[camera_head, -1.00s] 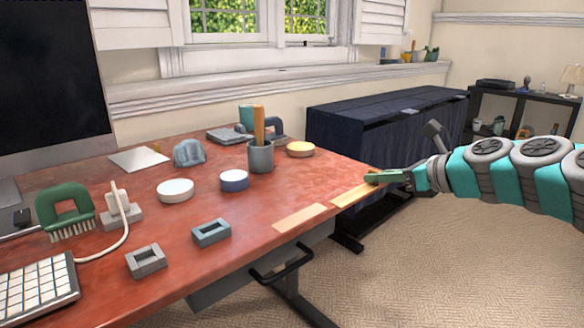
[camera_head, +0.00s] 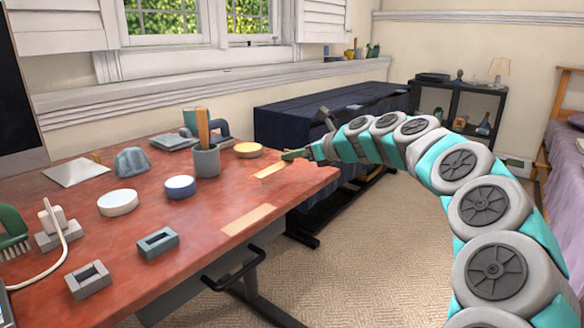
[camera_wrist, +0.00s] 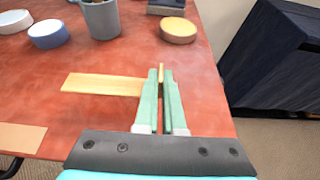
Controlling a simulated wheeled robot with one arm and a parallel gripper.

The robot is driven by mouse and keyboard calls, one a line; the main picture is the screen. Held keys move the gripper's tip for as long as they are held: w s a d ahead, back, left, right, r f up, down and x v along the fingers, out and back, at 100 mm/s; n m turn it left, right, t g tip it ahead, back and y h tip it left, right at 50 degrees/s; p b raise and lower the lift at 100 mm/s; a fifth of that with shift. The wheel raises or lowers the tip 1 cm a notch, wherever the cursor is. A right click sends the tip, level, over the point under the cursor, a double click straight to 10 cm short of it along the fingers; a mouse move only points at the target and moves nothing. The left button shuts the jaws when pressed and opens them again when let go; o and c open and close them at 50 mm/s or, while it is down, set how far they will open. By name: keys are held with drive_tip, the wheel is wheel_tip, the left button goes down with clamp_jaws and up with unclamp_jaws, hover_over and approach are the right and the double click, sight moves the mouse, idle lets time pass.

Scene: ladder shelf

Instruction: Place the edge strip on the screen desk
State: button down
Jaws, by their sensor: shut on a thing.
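My gripper (camera_head: 290,155) has green fingers and is shut on a pale wooden edge strip (camera_head: 270,170). In the wrist view, the strip (camera_wrist: 100,84) sticks out flat to the left of the fingers (camera_wrist: 161,95), and a thin upright part of it shows between the fingertips. The strip is over the right part of the red-brown screen desk (camera_head: 215,233). I cannot tell whether it touches the top. A second pale strip (camera_head: 248,219) lies along the desk's front edge, and also shows at the left in the wrist view (camera_wrist: 20,138).
A yellow-topped round tin (camera_head: 248,150) stands just behind the held strip. A grey cup (camera_head: 206,162), a blue tin (camera_head: 180,187) and a white tin (camera_head: 118,203) stand further left. A dark-draped table (camera_head: 300,125) is behind the desk. The desk between the two strips is clear.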

sight(294, 176)
drive_tip(key=shift+f, duration=1.7)
drive_tip(key=shift+f, duration=0.1)
drive_tip(key=c, duration=1)
unclamp_jaws()
drive_tip(key=shift+s+d+r, duration=0.15)
drive_tip(key=shift+d+r, duration=0.05)
drive_tip(key=shift+r, duration=0.05)
drive_tip(key=v, duration=1.1)
drive_tip(key=shift+s+d, duration=0.15)
drive_tip(key=shift+s, duration=0.05)
